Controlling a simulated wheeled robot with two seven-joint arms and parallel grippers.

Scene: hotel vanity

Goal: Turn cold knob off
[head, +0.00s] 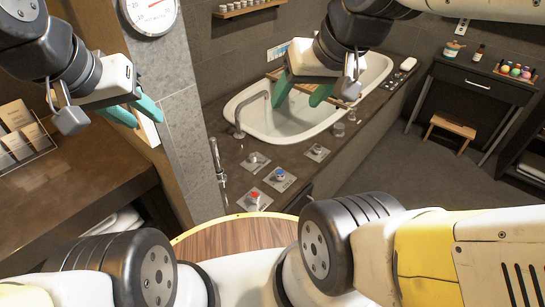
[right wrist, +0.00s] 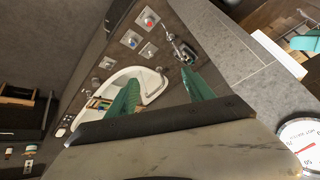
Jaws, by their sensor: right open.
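The cold knob (head: 280,175), marked blue, sits on a square plate on the dark tub deck. It also shows in the right wrist view (right wrist: 130,42). A red-marked knob (head: 254,198) sits nearer to me, also seen in the right wrist view (right wrist: 150,20). My right gripper (head: 297,103) is open and empty above the tub, beyond the cold knob and apart from it. Its teal fingers frame the tub in the right wrist view (right wrist: 161,98). My left gripper (head: 150,123) has its teal fingers apart by the wall pillar, far left of the knobs.
The white bathtub (head: 290,125) has a curved spout (head: 240,118) and a wooden tray across it. A hand shower (head: 217,158) stands upright left of the knobs. Further metal knobs (head: 317,152) share the deck. A round gauge (head: 150,12) hangs on the pillar.

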